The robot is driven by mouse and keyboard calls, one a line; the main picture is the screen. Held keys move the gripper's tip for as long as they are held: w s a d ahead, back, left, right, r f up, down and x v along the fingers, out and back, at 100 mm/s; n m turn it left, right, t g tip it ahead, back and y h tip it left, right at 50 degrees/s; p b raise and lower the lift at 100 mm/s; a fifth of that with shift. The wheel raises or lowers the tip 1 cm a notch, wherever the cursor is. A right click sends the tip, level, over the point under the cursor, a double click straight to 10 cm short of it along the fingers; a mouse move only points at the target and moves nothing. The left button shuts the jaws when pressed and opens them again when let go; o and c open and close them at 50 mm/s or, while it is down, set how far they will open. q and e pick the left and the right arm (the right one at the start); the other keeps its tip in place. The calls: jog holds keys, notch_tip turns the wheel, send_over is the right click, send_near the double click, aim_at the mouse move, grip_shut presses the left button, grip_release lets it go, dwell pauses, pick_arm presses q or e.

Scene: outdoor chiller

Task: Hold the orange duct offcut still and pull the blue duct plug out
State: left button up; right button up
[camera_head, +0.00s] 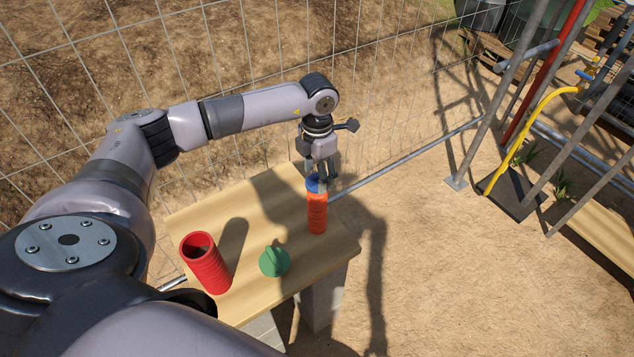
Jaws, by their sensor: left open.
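The orange duct offcut (317,214) stands upright near the right edge of the wooden table. The blue duct plug (313,184) sits at its top end. My left gripper (322,180) points down over the plug, with its fingers around or just beside it. It is open, and I cannot tell whether a finger touches the plug. The fingers partly hide the plug. My right gripper is not in view.
A red ribbed duct piece (205,264) stands at the table's front left. A green plug (274,261) lies near the middle front of the table (262,211). A wire mesh fence (230,60) runs close behind the table.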

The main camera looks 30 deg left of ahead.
pick_arm(q)
notch_tip(320, 180, up, 7)
jog(key=p, duration=0.4)
jog(key=shift+f, duration=0.1)
jog(key=shift+r, duration=0.2)
